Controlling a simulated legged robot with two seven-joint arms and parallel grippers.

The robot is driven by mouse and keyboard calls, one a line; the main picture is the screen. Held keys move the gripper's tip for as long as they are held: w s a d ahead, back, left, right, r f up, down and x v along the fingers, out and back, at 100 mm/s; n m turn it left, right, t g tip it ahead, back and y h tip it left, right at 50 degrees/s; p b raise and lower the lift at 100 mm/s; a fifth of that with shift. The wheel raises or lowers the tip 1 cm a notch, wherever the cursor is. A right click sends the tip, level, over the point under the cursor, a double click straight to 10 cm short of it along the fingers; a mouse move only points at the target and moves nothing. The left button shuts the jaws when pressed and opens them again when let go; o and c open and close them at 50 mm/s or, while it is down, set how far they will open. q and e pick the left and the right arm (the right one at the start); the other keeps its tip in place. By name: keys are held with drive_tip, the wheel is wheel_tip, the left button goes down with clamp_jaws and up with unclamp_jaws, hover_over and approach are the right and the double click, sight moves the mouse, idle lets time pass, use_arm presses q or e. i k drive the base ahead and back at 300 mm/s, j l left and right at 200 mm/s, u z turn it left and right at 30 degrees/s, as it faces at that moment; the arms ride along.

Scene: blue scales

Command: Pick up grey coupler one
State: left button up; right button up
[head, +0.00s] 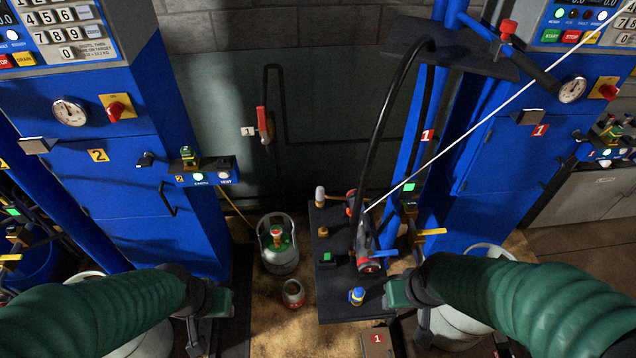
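A coupler with a grey body and a red collar marked 1 (369,262) stands at the lower end of a black hose (362,140), on a small dark bench (328,285). A blue lever sticks out at its right side. It is the only coupler I see marked 1. My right gripper (410,312) is just below and right of it, apart from it. My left gripper (205,320) hangs low at the left, far from the coupler. The fingers of both grippers are dark and partly hidden by my wrists, so their opening is unclear.
A grey gas cylinder (279,262) and a small red-banded canister (293,294) stand on the floor left of the bench. Small fittings, including a blue-and-yellow one (357,296), sit on the bench. Blue scale cabinets stand left (110,190) and right (505,170).

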sight(320, 200)
drive_tip(key=i+j+u, duration=0.1)
drive_tip(key=u, duration=0.25)
drive_tip(key=i+u, duration=0.2)
drive_tip(key=u, duration=0.15)
drive_tip(key=i+u, duration=0.2)
drive_tip(key=u, duration=0.15)
